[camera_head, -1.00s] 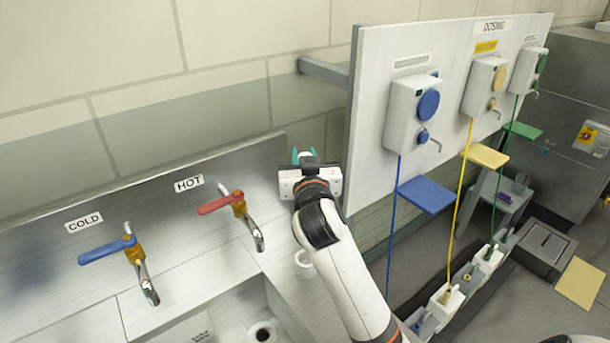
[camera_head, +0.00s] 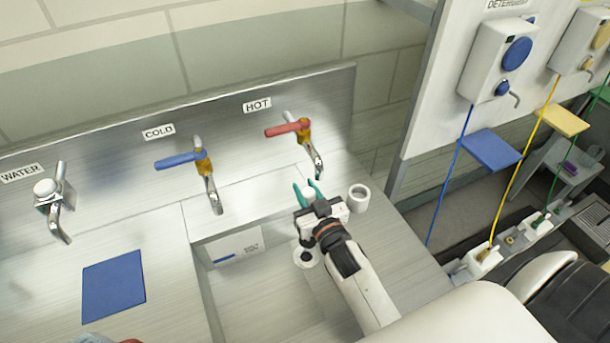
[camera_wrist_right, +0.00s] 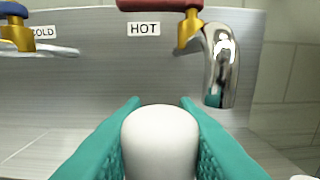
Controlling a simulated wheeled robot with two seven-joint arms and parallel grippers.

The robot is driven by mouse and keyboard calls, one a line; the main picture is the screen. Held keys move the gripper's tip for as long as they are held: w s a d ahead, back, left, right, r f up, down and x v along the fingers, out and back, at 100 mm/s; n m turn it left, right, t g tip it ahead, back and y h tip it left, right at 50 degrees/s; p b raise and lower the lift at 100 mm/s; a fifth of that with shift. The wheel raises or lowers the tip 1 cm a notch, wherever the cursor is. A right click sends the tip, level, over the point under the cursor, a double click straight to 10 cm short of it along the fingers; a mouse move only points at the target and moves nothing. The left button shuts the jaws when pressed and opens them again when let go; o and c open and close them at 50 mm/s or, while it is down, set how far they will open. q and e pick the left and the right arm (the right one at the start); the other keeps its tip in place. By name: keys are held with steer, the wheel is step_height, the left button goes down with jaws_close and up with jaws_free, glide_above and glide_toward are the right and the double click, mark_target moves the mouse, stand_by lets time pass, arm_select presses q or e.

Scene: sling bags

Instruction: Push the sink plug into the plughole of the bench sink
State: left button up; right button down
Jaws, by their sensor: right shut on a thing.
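My right gripper (camera_head: 308,192) has teal fingers and is above the right part of the bench sink (camera_head: 222,275), below the hot tap. In the right wrist view its fingers close around a white, round-topped thing (camera_wrist_right: 160,142), which looks like the sink plug. The plughole (camera_head: 306,257) is a pale ring with a dark centre in the basin floor, just left of my right forearm and partly covered by the gripper. My left gripper is out of view.
The hot tap (camera_head: 312,150) with a red lever and the cold tap (camera_head: 205,175) with a blue lever stand behind the basin. A white cup-like holder (camera_head: 358,197) stands on the bench, right of my gripper. A blue mat (camera_head: 113,285) lies left.

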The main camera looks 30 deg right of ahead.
steer(key=shift+w+d+f, duration=0.1)
steer(key=shift+w+f, duration=0.25)
steer(key=shift+f, duration=0.25)
steer(key=shift+w+f, duration=0.3)
steer(key=shift+f, duration=0.3)
step_height(320, 180, down, 6)
steer(key=b, duration=0.4)
steer(key=shift+r, duration=0.1)
steer(key=shift+p, duration=0.35)
stand_by(1.2)
steer(key=shift+s+f+b, duration=0.1)
steer(key=shift+f+b, duration=1.3)
steer(key=shift+f, duration=0.5)
steer(key=c, duration=1.1)
jaws_free()
steer(key=shift+o, duration=0.2)
steer(key=shift+f, duration=0.1)
